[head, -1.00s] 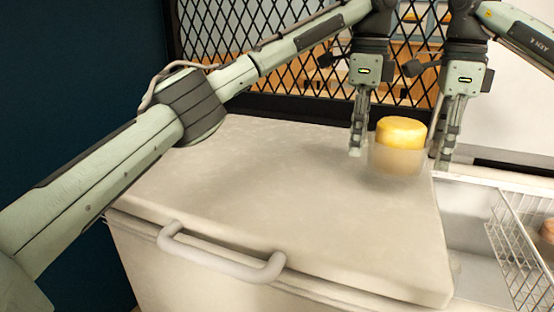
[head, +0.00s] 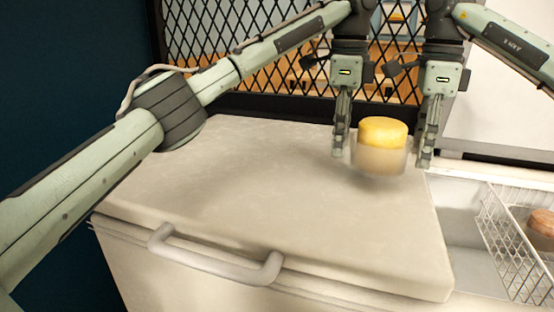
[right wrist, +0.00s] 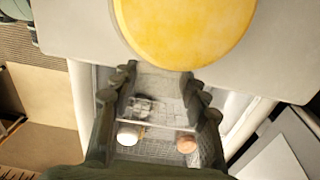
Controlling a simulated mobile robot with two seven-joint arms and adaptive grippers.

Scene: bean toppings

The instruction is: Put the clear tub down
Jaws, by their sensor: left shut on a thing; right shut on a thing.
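The clear tub (head: 378,161) is upright, with a round yellow piece (head: 383,131) at its top. My left gripper (head: 338,148) is at the tub's left side and my right gripper (head: 424,158) at its right side. Both are shut on it, holding it between them. The tub is over the far right part of a pale chest lid (head: 250,190); I cannot tell whether its base touches the lid. In the right wrist view the yellow piece (right wrist: 185,25) fills the top, and the clear wall hardly shows.
The lid is bare to the left of and in front of the tub, with a handle (head: 215,258) at its front edge. To the right is an open bay with a wire basket (head: 515,250) holding a brown round item (head: 541,222). A black mesh screen (head: 240,60) stands behind.

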